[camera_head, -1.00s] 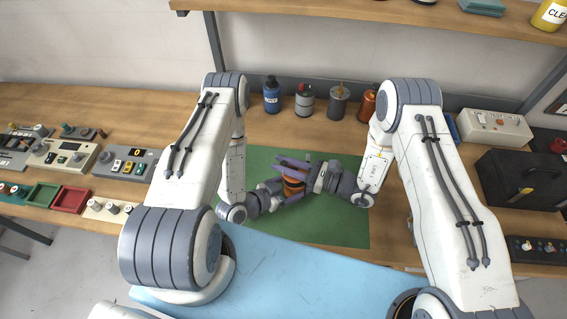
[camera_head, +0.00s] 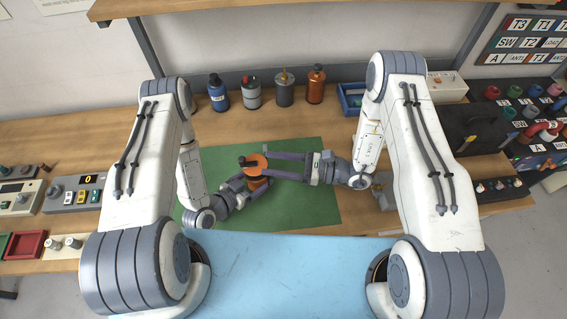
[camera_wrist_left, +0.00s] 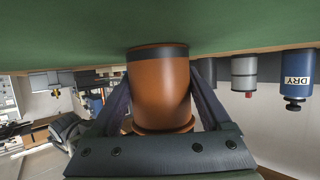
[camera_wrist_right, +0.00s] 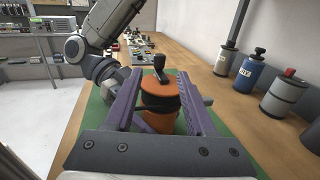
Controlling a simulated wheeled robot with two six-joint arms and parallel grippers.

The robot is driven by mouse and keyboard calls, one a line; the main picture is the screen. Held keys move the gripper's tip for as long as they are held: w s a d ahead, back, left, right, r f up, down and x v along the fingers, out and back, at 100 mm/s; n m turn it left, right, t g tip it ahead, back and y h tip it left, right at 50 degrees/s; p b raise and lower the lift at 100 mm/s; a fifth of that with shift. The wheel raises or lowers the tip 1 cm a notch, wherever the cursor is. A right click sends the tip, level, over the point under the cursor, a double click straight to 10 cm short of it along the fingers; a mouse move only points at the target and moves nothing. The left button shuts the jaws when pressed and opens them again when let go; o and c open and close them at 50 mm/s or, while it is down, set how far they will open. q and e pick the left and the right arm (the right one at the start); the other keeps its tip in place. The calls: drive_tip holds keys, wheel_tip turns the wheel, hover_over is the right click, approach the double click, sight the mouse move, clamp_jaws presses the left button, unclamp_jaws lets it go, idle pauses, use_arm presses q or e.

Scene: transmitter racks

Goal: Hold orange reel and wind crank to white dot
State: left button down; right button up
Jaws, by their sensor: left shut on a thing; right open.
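The orange reel (camera_head: 256,162) stands on the green mat (camera_head: 310,205). My left gripper (camera_head: 246,180) is shut on the reel's body; in the left wrist view the orange reel (camera_wrist_left: 160,88) sits between its two fingers. A dark crank with a black knob (camera_wrist_right: 159,66) is on top of the reel in the right wrist view. My right gripper (camera_head: 268,165) is open, its fingers reaching from the right on either side of the reel top; in the right wrist view the reel (camera_wrist_right: 158,100) shows between them. I cannot make out a white dot.
A blue bottle (camera_head: 218,93), a grey-white can (camera_head: 251,93), a grey can (camera_head: 284,89) and an orange bottle (camera_head: 316,85) stand behind the mat. Control boxes (camera_head: 72,192) are at left, a black case (camera_head: 470,128) at right. The mat's front right is clear.

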drive_tip(key=shift+s+d, duration=0.15)
drive_tip(key=shift+d, duration=1.35)
use_arm(q)
unclamp_jaws()
drive_tip(key=shift+s, duration=0.1)
